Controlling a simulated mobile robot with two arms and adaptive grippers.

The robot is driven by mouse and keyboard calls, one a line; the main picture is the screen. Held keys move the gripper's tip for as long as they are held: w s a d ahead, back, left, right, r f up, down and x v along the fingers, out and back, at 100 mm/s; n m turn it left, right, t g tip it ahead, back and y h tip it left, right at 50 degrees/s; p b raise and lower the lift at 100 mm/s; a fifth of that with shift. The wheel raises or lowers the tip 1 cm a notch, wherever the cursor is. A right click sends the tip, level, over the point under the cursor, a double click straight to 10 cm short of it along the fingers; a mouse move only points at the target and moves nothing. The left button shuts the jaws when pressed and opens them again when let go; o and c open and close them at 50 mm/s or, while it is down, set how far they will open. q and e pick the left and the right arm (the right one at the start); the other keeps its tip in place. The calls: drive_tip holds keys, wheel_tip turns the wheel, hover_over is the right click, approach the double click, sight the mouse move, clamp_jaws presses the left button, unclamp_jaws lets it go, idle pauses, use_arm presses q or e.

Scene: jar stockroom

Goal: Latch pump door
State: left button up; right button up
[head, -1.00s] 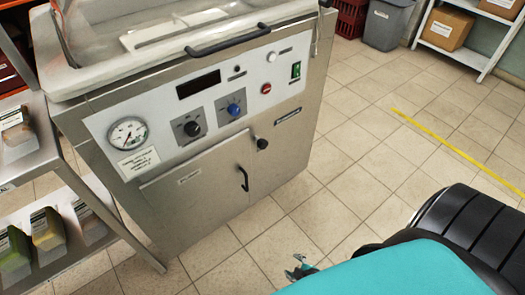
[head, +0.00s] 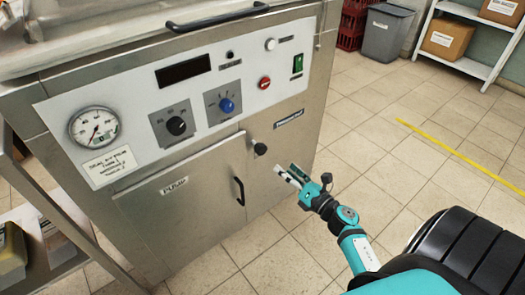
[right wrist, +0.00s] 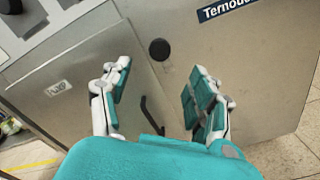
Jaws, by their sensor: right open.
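The pump door (head: 180,205) is a steel panel low on the machine's front, with a "PUMP" label and a black handle (head: 239,191). It looks closed or nearly so; I cannot tell which. A round black latch knob (head: 260,149) sits to the right of the door's upper right corner. It also shows in the right wrist view (right wrist: 159,49), ahead of my fingers and between them. My right gripper (head: 289,174) is open and empty, in front of the machine to the right of the knob, apart from it. My left gripper is not in view.
The machine's control panel (head: 190,110) has a gauge, two dials and buttons above the door. A steel shelf with boxes (head: 10,250) stands close at the left. Tiled floor (head: 390,170) is clear at the right. A grey bin (head: 387,32) and shelving are at the back.

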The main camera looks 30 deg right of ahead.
sight(263, 151)
drive_tip(key=w, duration=0.7)
drive_tip(key=w+a, duration=0.1)
drive_tip(key=w, duration=0.3)
drive_tip(key=shift+w+b, duration=0.15)
drive_tip(key=shift+b, duration=0.15)
drive_tip(key=shift+w, duration=0.4)
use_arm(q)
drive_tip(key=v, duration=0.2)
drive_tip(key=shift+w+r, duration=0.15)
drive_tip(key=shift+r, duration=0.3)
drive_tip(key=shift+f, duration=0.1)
use_arm(e)
drive_tip(key=c, duration=1.2)
